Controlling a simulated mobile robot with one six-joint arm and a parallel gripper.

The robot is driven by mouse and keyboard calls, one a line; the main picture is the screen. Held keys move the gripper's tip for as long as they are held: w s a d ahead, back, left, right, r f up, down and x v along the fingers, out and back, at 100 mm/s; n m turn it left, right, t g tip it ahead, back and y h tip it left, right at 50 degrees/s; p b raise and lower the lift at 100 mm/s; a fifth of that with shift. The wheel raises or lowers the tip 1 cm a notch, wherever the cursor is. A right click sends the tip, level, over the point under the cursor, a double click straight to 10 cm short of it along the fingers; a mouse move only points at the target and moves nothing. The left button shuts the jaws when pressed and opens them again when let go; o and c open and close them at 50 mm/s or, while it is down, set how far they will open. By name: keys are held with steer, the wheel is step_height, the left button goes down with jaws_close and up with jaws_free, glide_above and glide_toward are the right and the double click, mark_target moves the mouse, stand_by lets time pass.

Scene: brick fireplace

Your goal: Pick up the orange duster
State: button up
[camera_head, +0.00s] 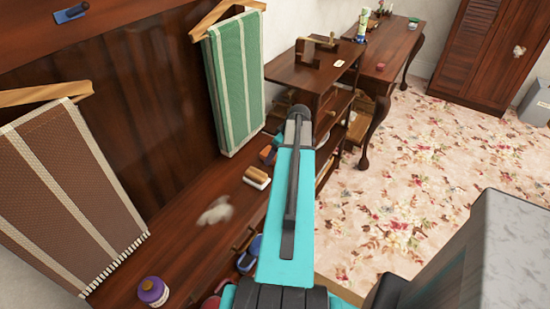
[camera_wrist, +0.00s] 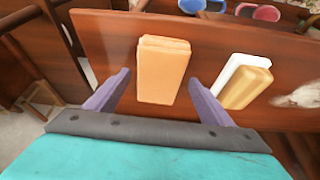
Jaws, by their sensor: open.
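The orange duster (camera_wrist: 163,72) is a pale orange block lying on the dark wooden shelf top, in the upper middle of the wrist view. My gripper (camera_wrist: 158,78) is open, with one purple finger on each side of the duster and a visible gap on both sides. I cannot tell its exact height above the wood. In the head view a small orange patch of the duster (camera_head: 267,154) shows left of my arm; my arm hides most of my gripper there.
A white and tan brush (camera_wrist: 246,82) lies right of the duster, close to my right finger. A whitish fluffy thing (camera_head: 215,211) and a purple jar (camera_head: 153,291) are farther along the shelf. A green striped towel (camera_head: 236,85) hangs just behind. Colored items hang at the shelf's front edge.

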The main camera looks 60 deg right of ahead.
steer(key=c, duration=1.1)
steer(key=shift+r, duration=0.15)
steer(key=shift+r+b, duration=0.65)
steer(key=shift+r, duration=0.75)
steer(key=shift+s+a+r, duration=0.2)
steer(key=shift+s, duration=0.05)
steer(key=shift+s+a+r+b, duration=0.25)
steer(key=shift+s+a+b, duration=1)
steer(key=shift+s, duration=1)
steer(key=shift+s+a+r+b, duration=0.25)
steer(key=shift+s+a+b, duration=0.95)
steer(key=shift+s, duration=1.05)
steer(key=shift+s+a+r+b, duration=0.25)
steer(key=shift+s+a+b, duration=1)
steer(key=shift+s, duration=1)
steer(key=shift+d, duration=0.15)
